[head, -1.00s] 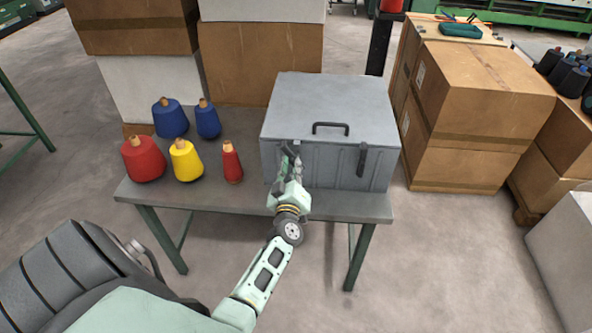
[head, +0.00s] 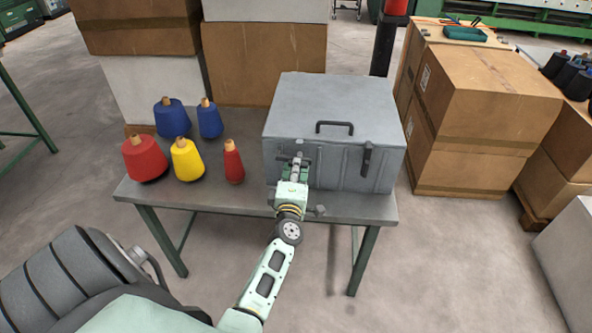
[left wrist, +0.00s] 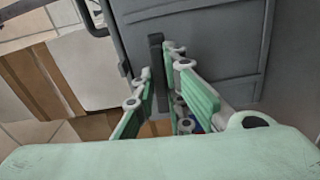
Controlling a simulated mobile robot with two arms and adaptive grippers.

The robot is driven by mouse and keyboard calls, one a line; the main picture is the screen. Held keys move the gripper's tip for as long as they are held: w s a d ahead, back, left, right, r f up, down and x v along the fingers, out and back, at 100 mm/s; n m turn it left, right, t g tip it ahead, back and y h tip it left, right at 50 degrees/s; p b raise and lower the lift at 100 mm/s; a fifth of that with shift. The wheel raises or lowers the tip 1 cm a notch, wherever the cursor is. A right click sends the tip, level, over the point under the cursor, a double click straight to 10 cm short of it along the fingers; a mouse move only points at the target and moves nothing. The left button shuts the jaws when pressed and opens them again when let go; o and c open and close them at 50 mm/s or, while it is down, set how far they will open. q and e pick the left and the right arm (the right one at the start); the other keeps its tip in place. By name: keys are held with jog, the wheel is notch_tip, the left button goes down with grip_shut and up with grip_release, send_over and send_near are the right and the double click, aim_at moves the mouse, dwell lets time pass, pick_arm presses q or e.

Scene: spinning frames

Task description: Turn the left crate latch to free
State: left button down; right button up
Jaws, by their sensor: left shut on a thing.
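The grey crate (head: 330,100) stands on the table with its lid closed. Its left latch is a dark bar lying about level across the crate front, partly hidden by my gripper in the head view; it shows in the left wrist view (left wrist: 156,62) between the fingers. My left gripper (head: 298,163) is shut on this latch, and it also fills the lower left wrist view (left wrist: 160,88). The right latch (head: 367,160) hangs upright on the crate front. My right gripper is out of view.
The table (head: 215,193) also bears red, yellow and blue yarn cones (head: 186,160) left of the crate. A dark handle (head: 334,127) is on the lid. Cardboard boxes (head: 490,100) stand at the right and behind the table. The floor in front is free.

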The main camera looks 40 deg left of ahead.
pick_arm(q)
jog(key=shift+a+r+n, duration=0.1)
jog(key=shift+r+n, duration=0.05)
jog(key=shift+n, duration=0.55)
jog(key=c, duration=1.8)
grip_release()
jog(key=v, duration=0.7)
jog(key=shift+s+d+f, duration=0.1)
jog(key=shift+d+f, duration=0.1)
jog(key=shift+f, duration=0.05)
